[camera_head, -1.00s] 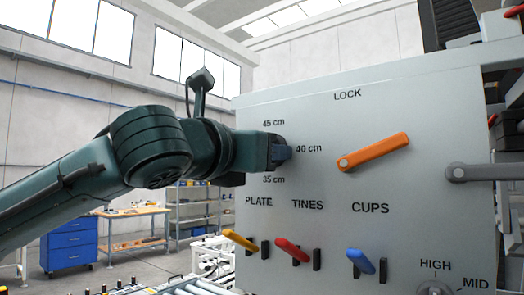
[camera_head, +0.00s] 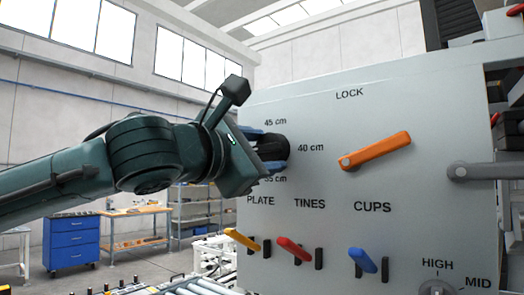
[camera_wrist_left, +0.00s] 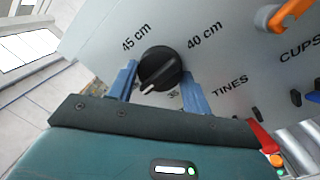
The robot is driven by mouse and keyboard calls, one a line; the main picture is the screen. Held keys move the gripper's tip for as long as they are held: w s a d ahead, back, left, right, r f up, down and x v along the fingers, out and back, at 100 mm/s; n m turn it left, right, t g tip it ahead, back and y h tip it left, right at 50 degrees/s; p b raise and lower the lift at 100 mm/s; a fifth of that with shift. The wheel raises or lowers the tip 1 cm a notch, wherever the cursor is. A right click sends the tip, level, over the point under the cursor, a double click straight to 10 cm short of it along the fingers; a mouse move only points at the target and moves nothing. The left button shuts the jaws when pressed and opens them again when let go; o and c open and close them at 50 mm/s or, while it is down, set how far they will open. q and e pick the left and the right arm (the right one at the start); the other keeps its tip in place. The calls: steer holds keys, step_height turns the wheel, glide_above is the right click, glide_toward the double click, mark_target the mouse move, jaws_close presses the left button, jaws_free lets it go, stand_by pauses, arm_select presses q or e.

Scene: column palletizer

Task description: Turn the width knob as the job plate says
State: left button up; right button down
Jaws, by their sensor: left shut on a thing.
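The width knob (camera_head: 274,148) is black and round on the grey panel, among the labels 45 cm, 40 cm and 35 cm. The left wrist view shows the knob (camera_wrist_left: 165,65) with a white mark at its lower left, on the side away from the 40 cm label. My left gripper (camera_head: 267,150) is shut on the knob, one blue finger on each side, as the left wrist view also shows (camera_wrist_left: 159,72). The 35 cm label is partly covered by the gripper. My right gripper and the job plate are not in view.
An orange LOCK lever (camera_head: 375,151) sits right of the knob. Below are the yellow PLATE lever (camera_head: 241,239), red TINES lever (camera_head: 292,249) and blue CUPS lever (camera_head: 361,260). A grey lever (camera_head: 480,172) is at the panel's right edge.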

arm_select(q)
steer(key=shift+f+m, duration=0.1)
steer(key=shift+m, duration=0.4)
steer(key=o, duration=1)
steer(key=b+v, duration=0.2)
steer(key=v, duration=1.1)
steer(key=shift+a, duration=0.1)
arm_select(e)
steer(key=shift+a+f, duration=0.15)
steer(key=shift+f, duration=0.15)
